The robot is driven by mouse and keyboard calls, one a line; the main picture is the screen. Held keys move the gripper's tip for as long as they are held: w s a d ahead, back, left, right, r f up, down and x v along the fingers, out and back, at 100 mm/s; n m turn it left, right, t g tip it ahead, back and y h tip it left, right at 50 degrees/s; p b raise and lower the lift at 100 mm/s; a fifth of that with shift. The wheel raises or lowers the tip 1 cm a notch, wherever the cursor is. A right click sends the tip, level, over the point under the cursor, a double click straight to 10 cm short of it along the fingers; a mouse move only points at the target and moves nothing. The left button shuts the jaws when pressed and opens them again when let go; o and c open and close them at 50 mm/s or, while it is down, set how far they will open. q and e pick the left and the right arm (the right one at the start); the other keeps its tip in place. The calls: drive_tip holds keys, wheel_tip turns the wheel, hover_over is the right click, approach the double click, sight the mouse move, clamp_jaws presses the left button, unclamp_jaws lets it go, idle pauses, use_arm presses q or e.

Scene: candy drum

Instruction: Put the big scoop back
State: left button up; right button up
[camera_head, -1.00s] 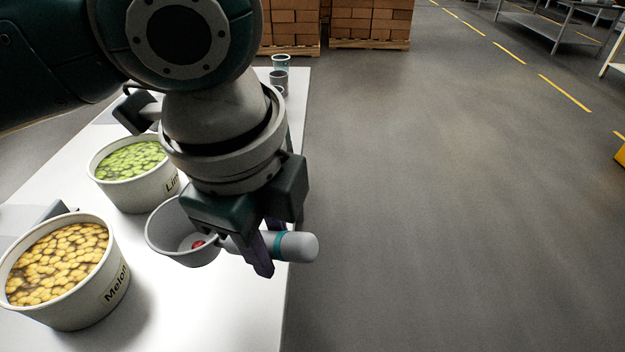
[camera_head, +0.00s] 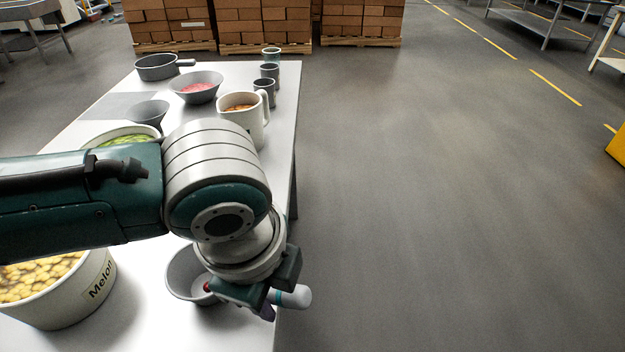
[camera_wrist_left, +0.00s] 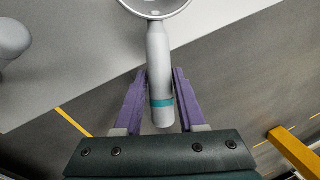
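The big scoop is a grey bowl (camera_head: 182,280) with a light handle and a teal band. It is at the near right edge of the white table, with a small red piece inside. Its handle (camera_head: 296,297) sticks out past the table edge. My left gripper (camera_head: 268,308) is over the handle. In the left wrist view, its purple fingers (camera_wrist_left: 158,95) lie on either side of the handle (camera_wrist_left: 160,65) and look shut on it. I cannot tell whether the bowl touches the table. My right gripper is not in view.
A Melon tub (camera_head: 103,272) stands left of the scoop. A Lime tub (camera_head: 112,132) is partly hidden behind my left arm. Farther back are a pitcher (camera_head: 236,121), a funnel (camera_head: 148,112), a bowl of pink candy (camera_head: 208,92), a pan (camera_head: 155,72) and grey cups (camera_head: 264,90).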

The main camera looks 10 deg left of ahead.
use_arm(q)
drive_tip(key=o, duration=0.3)
wheel_tip(320, 180, up, 12)
drive_tip(key=s+p, duration=0.2)
drive_tip(key=p, duration=0.1)
drive_tip(key=s+d+n+h, duration=0.3)
drive_tip(key=s+d+n, duration=0.15)
drive_tip(key=n, duration=0.25)
drive_tip(key=s+a+n+y, duration=0.1)
drive_tip(key=s+a+n, duration=0.1)
drive_tip(key=a+n, duration=0.1)
drive_tip(key=s+a+n+t+y, duration=0.1)
drive_tip(key=s+a+n, duration=0.2)
drive_tip(key=a, duration=0.2)
drive_tip(key=s+a+f+n, duration=0.1)
drive_tip(key=s+a+n, duration=0.1)
drive_tip(key=a+n, duration=0.1)
drive_tip(key=shift+s+a+n+y, duration=0.4)
drive_tip(key=shift+a, duration=0.2)
